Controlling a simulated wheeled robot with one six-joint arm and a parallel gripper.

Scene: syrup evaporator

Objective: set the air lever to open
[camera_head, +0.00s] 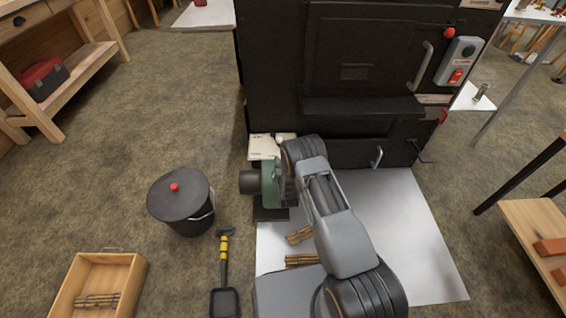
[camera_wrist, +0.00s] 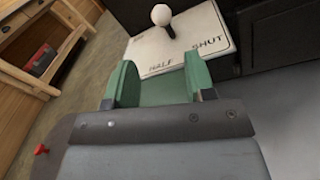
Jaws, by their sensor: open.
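The air lever (camera_wrist: 161,16) has a white ball knob on a dark stem and stands up from a pale label plate (camera_wrist: 150,52). The plate reads HALF near its middle front edge and SHUT to the right; an open mark is not legible. I cannot tell which mark the lever points to.
The black stove (camera_head: 372,55) rises behind the plate. Sticks (camera_head: 300,236) lie on the metal sheet (camera_head: 405,220).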

